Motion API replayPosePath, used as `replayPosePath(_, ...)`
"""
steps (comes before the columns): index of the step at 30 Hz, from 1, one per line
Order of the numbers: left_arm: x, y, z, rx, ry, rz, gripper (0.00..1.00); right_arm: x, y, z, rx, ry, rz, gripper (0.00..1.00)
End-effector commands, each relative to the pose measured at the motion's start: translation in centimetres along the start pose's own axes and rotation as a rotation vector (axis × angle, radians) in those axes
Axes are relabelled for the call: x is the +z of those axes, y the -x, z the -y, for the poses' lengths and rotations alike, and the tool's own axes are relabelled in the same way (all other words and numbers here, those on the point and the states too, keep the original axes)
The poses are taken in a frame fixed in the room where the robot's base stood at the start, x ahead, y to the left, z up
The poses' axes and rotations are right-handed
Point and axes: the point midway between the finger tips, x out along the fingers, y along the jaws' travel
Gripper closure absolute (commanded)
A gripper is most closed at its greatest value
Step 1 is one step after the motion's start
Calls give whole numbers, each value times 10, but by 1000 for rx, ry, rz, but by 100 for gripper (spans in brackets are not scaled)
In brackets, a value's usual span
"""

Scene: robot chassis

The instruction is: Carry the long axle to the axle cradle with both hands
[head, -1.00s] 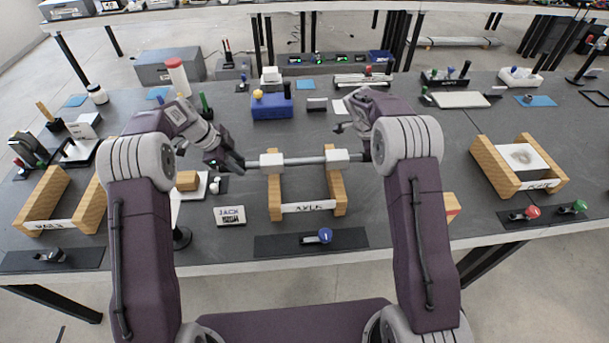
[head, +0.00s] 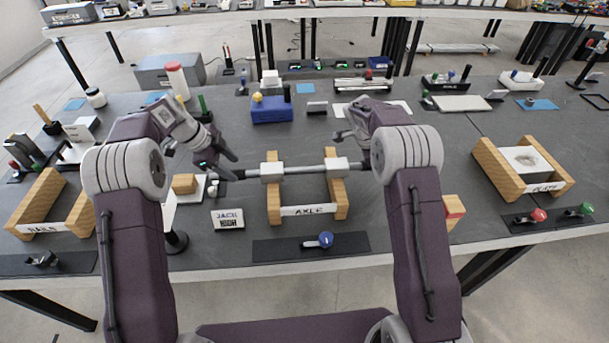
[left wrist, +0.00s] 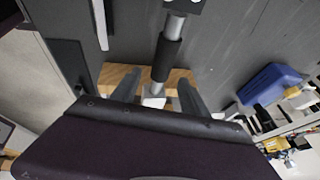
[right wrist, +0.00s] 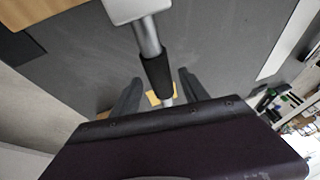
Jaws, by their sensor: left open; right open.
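The long axle (head: 302,170) is a grey rod with white blocks and black grip sleeves near its ends. It lies level across the two wooden sides of the axle cradle (head: 274,207), which has a white AXLE label. My left gripper (head: 230,165) is open by the axle's left end. In the left wrist view the black sleeve (left wrist: 166,58) runs toward the gap between its fingers. My right gripper (right wrist: 158,76) is open, with the right sleeve (right wrist: 156,73) between or just beyond its fingers. In the head view my right arm hides the axle's right tip.
A wooden cradle (head: 35,205) stands at left and another (head: 492,170) at right. A JACK sign (head: 228,219) and a wooden block on a white plate (head: 192,200) are left of the axle cradle. A blue-knobbed panel (head: 284,246) lies in front, a blue box (head: 271,110) behind.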

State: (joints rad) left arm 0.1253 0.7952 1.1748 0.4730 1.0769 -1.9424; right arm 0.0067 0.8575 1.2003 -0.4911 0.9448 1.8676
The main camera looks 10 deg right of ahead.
Motion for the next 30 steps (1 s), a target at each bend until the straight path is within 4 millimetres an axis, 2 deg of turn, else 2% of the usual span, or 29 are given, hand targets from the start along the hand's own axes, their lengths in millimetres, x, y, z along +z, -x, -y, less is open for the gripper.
replayPosePath(3, 0, 33, 1, -5, 0, 0, 48, 0, 0, 0, 0, 0, 0, 48)
replayPosePath(9, 0, 70, 0, -3, 0, 1, 48, 0, 0, 0, 0, 0, 0, 48)
replayPosePath(12, 0, 79, 0, -2, 1, 0, 48, 0, 0, 0, 0, 0, 0, 48)
replayPosePath(18, 0, 81, -1, 0, 1, 0, 48, 0, 4, 0, -1, 0, 0, 48)
replayPosePath(20, 0, 81, -1, 0, 1, 0, 48, 0, 12, 1, -3, 0, 0, 48)
replayPosePath(30, 0, 80, -1, 0, 0, 0, 48, 0, 95, 1, -4, 0, 1, 48)
